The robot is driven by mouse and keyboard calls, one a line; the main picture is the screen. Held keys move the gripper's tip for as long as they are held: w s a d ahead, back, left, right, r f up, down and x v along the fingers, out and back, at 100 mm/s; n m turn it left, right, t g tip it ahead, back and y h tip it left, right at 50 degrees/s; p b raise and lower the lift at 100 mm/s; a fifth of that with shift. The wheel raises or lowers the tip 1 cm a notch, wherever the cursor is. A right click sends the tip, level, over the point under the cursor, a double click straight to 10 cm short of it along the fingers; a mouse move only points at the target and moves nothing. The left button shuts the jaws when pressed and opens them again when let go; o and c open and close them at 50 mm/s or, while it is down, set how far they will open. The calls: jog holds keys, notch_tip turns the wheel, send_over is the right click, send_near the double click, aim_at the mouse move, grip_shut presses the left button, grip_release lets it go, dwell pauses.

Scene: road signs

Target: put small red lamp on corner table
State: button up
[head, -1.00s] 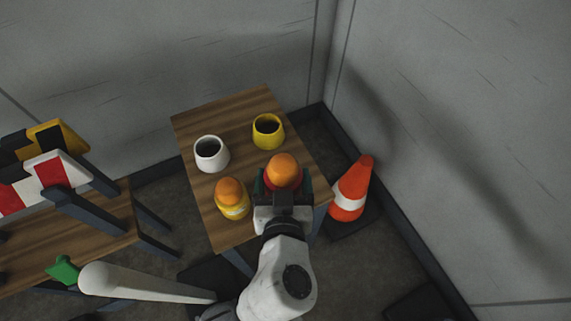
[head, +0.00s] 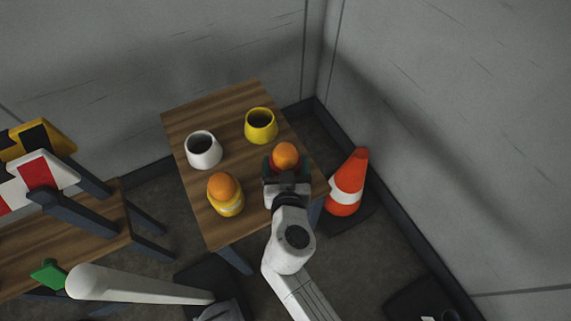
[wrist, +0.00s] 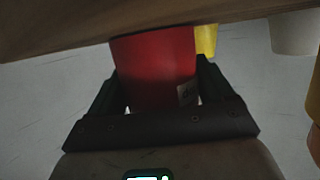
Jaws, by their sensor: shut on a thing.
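The small red lamp has an orange dome (head: 285,155) and a red body, which shows in the wrist view (wrist: 155,65). My gripper (head: 287,178) is shut around the red body, with a finger on each side. The lamp is at the right part of the wooden corner table (head: 222,113), dome up. In the wrist view the end of its body meets the tabletop's edge line, but I cannot tell if it touches. My gripper hides most of the lamp's body in the head view.
On the table stand a yellow-and-orange lamp (head: 226,205) left of my gripper, a white pot (head: 204,151) and a yellow pot (head: 261,127) behind. A traffic cone (head: 346,185) stands right of the table. A second table with striped barriers (head: 40,180) is at left.

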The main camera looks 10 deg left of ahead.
jog(key=shift+f, duration=0.1)
jog(key=o, duration=1.1)
jog(key=shift+r, duration=0.25)
jog(key=v, duration=1.2)
jog(key=shift+f, duration=0.1)
